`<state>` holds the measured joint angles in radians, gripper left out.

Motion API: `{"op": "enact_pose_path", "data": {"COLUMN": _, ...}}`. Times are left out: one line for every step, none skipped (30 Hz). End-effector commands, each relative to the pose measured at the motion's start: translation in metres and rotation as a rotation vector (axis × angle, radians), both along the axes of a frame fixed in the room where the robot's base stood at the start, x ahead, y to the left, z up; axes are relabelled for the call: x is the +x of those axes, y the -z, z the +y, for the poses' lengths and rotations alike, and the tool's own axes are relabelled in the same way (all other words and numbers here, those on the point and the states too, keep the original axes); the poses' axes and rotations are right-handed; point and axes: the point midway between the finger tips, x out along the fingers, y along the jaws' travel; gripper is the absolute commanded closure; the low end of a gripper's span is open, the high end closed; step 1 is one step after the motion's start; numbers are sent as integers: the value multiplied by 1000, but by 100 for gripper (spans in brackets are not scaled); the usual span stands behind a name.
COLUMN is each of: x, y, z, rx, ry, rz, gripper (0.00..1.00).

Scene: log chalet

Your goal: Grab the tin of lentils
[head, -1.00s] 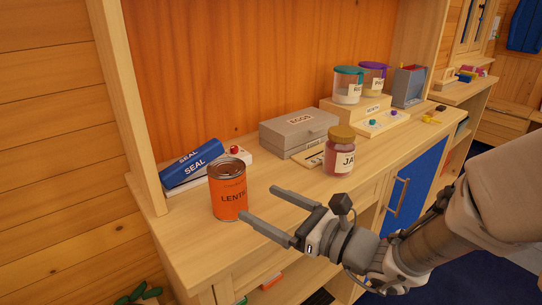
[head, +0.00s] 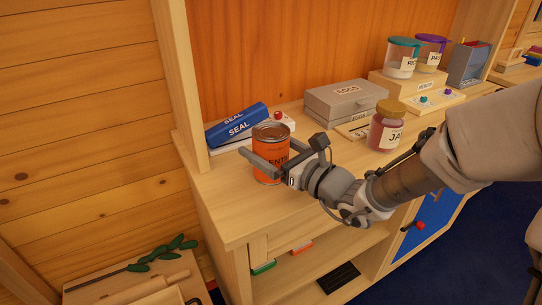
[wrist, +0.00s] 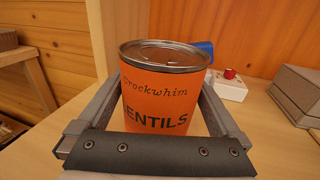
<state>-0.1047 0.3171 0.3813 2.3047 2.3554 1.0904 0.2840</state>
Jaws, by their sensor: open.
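The tin of lentils (head: 270,136) is an orange can with a silver lid, upright on the wooden counter. It also fills the middle of the wrist view (wrist: 162,88), its label facing my gripper. My gripper (head: 262,152) is open, with one finger on each side of the tin. In the wrist view my gripper (wrist: 160,105) has a finger along the tin's left and another along its right. Some space shows on the left; I cannot tell if the right finger touches.
The counter's front left (head: 225,205) is clear.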

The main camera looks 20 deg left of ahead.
Motion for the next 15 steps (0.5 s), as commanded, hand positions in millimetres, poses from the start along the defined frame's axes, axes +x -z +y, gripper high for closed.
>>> {"op": "enact_pose_path", "data": {"x": 2, "y": 2, "z": 7, "rx": 1, "ry": -2, "rz": 0, "gripper": 0}}
{"op": "enact_pose_path", "data": {"x": 4, "y": 1, "z": 9, "rx": 1, "ry": -1, "rz": 0, "gripper": 0}}
{"op": "enact_pose_path", "data": {"x": 5, "y": 1, "z": 12, "rx": 0, "ry": 0, "rz": 0, "gripper": 0}}
{"op": "enact_pose_path", "data": {"x": 6, "y": 1, "z": 13, "rx": 0, "ry": 0, "rz": 0, "gripper": 0}}
{"op": "enact_pose_path", "data": {"x": 6, "y": 0, "z": 14, "rx": 0, "ry": 0, "rz": 0, "gripper": 0}}
{"op": "enact_pose_path", "data": {"x": 7, "y": 0, "z": 15, "rx": 0, "ry": 0, "rz": 0, "gripper": 0}}
{"op": "enact_pose_path", "data": {"x": 7, "y": 0, "z": 15, "rx": 0, "ry": 0, "rz": 0, "gripper": 0}}
{"op": "enact_pose_path", "data": {"x": 7, "y": 0, "z": 15, "rx": 0, "ry": 0, "rz": 0, "gripper": 0}}
{"op": "enact_pose_path", "data": {"x": 6, "y": 0, "z": 15, "rx": 0, "ry": 1, "rz": 0, "gripper": 0}}
{"op": "enact_pose_path", "data": {"x": 6, "y": 0, "z": 15, "rx": 0, "ry": 1, "rz": 0, "gripper": 0}}
{"op": "enact_pose_path", "data": {"x": 6, "y": 0, "z": 14, "rx": 0, "ry": 1, "rz": 0, "gripper": 0}}
{"op": "enact_pose_path", "data": {"x": 6, "y": 0, "z": 14, "rx": 0, "ry": 1, "rz": 0, "gripper": 4}}
{"op": "enact_pose_path", "data": {"x": 6, "y": 0, "z": 14, "rx": 0, "ry": 1, "rz": 0, "gripper": 9}}
{"op": "enact_pose_path", "data": {"x": 6, "y": 0, "z": 14, "rx": 0, "ry": 1, "rz": 0, "gripper": 14}}
{"op": "enact_pose_path", "data": {"x": 6, "y": 0, "z": 14, "rx": 0, "ry": 1, "rz": 0, "gripper": 22}}
